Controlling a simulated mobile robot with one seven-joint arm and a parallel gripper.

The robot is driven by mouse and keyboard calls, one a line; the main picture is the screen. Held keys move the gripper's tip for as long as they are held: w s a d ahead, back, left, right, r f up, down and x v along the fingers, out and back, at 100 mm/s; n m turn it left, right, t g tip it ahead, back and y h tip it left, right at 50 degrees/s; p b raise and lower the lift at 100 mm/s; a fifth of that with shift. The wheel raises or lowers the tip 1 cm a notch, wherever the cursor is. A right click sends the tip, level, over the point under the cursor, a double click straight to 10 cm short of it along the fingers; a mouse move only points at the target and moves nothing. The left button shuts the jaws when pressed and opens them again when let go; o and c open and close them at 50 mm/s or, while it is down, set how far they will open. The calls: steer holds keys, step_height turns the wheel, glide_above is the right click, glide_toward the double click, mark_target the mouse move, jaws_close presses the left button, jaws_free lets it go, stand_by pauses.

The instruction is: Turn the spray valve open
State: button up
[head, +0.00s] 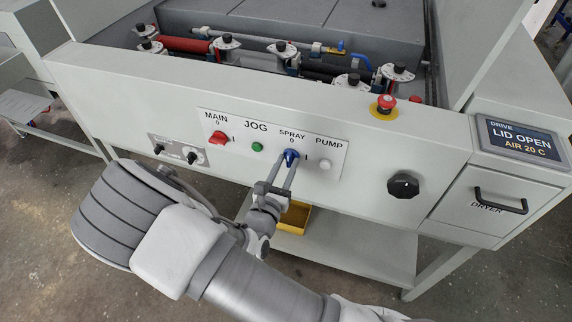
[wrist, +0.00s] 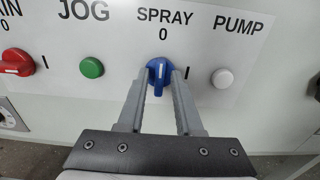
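The blue SPRAY knob (head: 290,156) is on the white control panel (head: 245,141), between the green JOG button and the white PUMP button. In the wrist view the blue knob (wrist: 159,80) stands upright, its white mark toward the 0 above; an I mark is at its right. My gripper (head: 281,166) is at the panel, pointing at the knob. In the wrist view the fingers of my gripper (wrist: 161,74) lie on both sides of the knob's narrow grip, with gaps visible. Contact at the tips cannot be told. A small blue handle (head: 341,45) sits on a pipe inside the machine.
The red MAIN knob (head: 219,137) and green JOG button (head: 257,147) are left of the SPRAY knob; the PUMP button (head: 324,165) is close on the right. A black dial (head: 403,186) and red emergency stop (head: 386,104) are farther right. A yellow bin (head: 296,218) is below.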

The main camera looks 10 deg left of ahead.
jaws_close()
steer(key=shift+m, duration=0.4)
steer(key=m+b, duration=0.2)
steer(key=m, duration=0.1)
steer(key=shift+d+f+m, duration=0.1)
steer(key=shift+f+m, duration=0.05)
steer(key=shift+m, duration=0.25)
steer(key=m+b, duration=0.3)
steer(key=shift+f+m, duration=0.15)
steer(key=shift+m, duration=0.15)
steer(key=m+b, duration=0.3)
steer(key=b, duration=0.1)
steer(key=shift+d+f+m, duration=0.1)
steer(key=shift+f+m, duration=0.05)
steer(key=shift+m, duration=0.25)
steer(key=m+b, duration=0.2)
steer(key=b, duration=0.2)
steer(key=shift+f+m, duration=0.1)
steer(key=shift+m, duration=0.2)
steer(key=m+b, duration=0.2)
steer(key=b, duration=0.2)
steer(key=shift+r+m+b, duration=0.2)
steer(key=shift+m+b, duration=0.5)
steer(key=shift+b, duration=0.15)
steer(key=shift+r, duration=0.1)
